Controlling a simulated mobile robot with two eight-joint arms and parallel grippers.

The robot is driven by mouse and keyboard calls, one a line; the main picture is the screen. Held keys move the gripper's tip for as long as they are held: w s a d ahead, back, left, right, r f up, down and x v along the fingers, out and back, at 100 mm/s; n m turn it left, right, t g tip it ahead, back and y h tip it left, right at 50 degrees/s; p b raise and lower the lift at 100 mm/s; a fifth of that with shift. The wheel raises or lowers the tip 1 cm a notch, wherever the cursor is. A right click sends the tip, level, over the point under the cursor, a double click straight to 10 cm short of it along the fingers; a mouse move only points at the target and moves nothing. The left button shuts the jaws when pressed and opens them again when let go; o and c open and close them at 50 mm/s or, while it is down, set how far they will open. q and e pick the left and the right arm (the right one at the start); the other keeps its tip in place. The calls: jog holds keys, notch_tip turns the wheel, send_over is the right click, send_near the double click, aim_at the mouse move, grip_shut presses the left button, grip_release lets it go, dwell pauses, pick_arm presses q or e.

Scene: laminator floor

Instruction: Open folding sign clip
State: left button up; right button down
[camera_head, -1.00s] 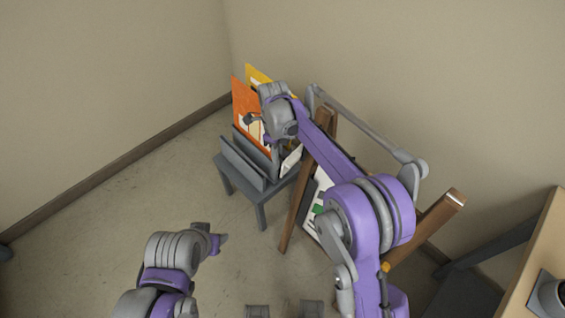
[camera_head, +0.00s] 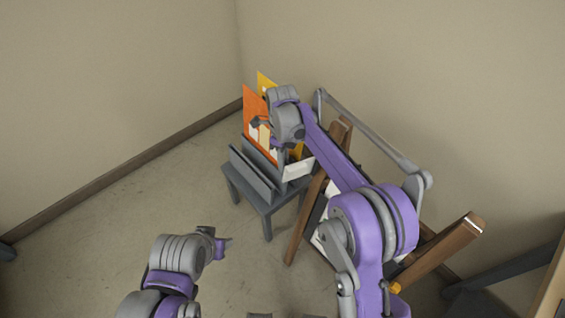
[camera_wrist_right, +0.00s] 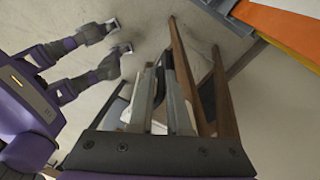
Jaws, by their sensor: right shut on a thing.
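The folding sign (camera_head: 308,215) stands with brown wooden legs, partly hidden behind my right arm. My left gripper (camera_head: 226,244) is open and empty above the floor, apart from the sign.
A dark grey stool (camera_head: 266,208) with a rack holds an orange board (camera_head: 256,108) and a yellow board (camera_head: 265,82), close left of the sign. Walls meet in the corner behind. A wooden tabletop edge (camera_head: 552,295) is at the lower right.

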jog(key=shift+w+d, duration=0.1)
jog(key=shift+d, duration=0.15)
jog(key=c, duration=1.2)
grip_release()
jog(key=shift+o, duration=1.4)
jog(key=shift+d, duration=0.1)
notch_tip(320, 180, up, 11)
jog(key=w, duration=0.2)
jog(key=shift+a+f+p, duration=0.2)
jog(key=shift+a+p, duration=0.15)
jog(key=shift+p, duration=0.1)
